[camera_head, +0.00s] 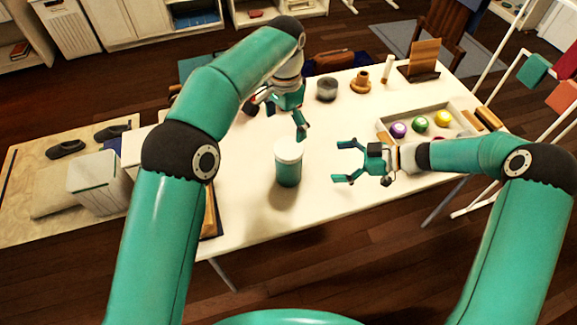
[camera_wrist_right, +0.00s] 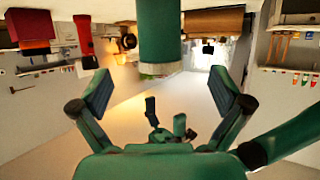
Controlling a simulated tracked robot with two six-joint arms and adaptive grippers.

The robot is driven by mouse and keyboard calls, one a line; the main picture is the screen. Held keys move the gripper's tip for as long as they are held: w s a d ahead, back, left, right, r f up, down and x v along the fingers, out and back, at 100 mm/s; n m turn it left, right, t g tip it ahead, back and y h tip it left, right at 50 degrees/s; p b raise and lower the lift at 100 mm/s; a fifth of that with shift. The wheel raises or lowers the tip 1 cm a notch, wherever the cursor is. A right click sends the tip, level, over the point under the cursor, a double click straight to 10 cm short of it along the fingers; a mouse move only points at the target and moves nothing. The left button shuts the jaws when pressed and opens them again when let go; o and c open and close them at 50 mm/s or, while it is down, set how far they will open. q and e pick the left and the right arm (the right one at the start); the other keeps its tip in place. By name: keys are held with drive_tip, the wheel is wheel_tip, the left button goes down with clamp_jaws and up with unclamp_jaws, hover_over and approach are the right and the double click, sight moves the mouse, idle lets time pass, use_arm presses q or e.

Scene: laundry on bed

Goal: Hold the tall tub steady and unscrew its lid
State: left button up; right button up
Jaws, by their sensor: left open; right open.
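A tall teal tub (camera_head: 288,172) with a white lid (camera_head: 288,150) stands upright on the white table. My left gripper (camera_head: 276,118) is open, just behind and above the tub, and does not appear to touch the lid. My right gripper (camera_head: 339,161) is open to the right of the tub, its fingers pointing at the tub's side with a gap between.
A tray (camera_head: 384,136) with several coloured balls is at the table's right. A grey round container (camera_head: 327,89), a wooden piece (camera_head: 361,83) and a card holder (camera_head: 418,72) stand at the back. The table in front of the tub is clear. A drying rack (camera_head: 535,72) stands at the far right.

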sight(289, 147)
use_arm(q)
drive_tip(key=shift+d, duration=0.4)
use_arm(e)
drive_tip(key=x, duration=1.5)
drive_tip(key=shift+w, duration=0.2)
clamp_jaws()
use_arm(q)
drive_tip(key=m, duration=0.9)
drive_tip(key=shift+m, duration=0.3)
drive_tip(key=m, duration=0.3)
drive_tip(key=shift+m, duration=0.4)
drive_tip(key=m, duration=0.4)
drive_tip(key=shift+m, duration=0.3)
drive_tip(key=shift+f, duration=4)
